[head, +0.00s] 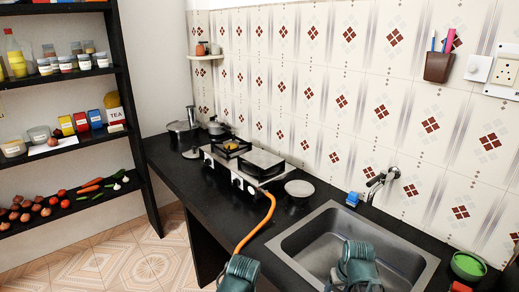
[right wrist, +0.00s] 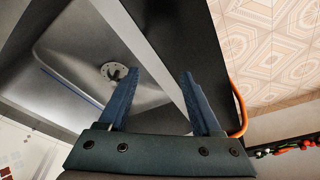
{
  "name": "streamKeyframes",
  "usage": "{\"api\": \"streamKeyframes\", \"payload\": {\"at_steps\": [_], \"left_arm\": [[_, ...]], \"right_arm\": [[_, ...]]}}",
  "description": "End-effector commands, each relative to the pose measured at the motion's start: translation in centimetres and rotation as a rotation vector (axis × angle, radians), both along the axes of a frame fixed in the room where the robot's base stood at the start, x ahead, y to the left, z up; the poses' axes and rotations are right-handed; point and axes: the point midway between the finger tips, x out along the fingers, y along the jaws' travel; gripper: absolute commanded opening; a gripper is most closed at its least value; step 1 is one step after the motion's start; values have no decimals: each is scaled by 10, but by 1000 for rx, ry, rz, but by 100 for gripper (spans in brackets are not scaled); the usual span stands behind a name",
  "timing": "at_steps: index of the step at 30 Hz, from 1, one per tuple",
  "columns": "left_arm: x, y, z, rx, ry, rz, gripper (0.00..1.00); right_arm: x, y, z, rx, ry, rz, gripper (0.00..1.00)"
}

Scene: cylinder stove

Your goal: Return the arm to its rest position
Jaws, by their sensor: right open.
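My right gripper (right wrist: 158,80) is open and empty in the right wrist view, with its two blue fingers apart above the sink's front edge. In the head view my right gripper (head: 357,250) shows at the bottom, in front of the sink (head: 300,244). My left gripper (head: 241,264) shows at the bottom centre of the head view, left of the sink. Its fingertips are too small and dark to tell whether they are apart. Neither arm's upper links show.
A two-burner stove (head: 243,160) stands on the black counter (head: 165,150), with an orange hose (head: 262,222) hanging over the front edge. A faucet (head: 381,181) rises behind the sink. A green bowl (head: 467,265) sits at right. Shelves (head: 70,143) stand at left; the tiled floor (head: 140,260) is clear.

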Motion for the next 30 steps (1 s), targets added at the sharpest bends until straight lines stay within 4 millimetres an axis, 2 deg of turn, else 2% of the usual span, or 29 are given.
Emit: {"api": "streamKeyframes", "payload": {"at_steps": [1,6,9,12,18,30], "left_arm": [[0,0,-1,0,0,0,63],[0,0,-3,0,0,0,63],[0,0,-4,0,0,0,63],[0,0,-4,0,0,0,63],[0,0,-5,0,0,0,63],[0,0,-5,0,0,0,63]], "right_arm": [[-6,21,-2,-4,23,30,66],[-35,91,-7,-42,124,124,66],[-57,125,-9,-76,178,173,66],[-75,149,-9,-109,217,207,66],[-95,172,-9,-149,256,241,66],[-98,175,-9,-155,261,243,66]]}}
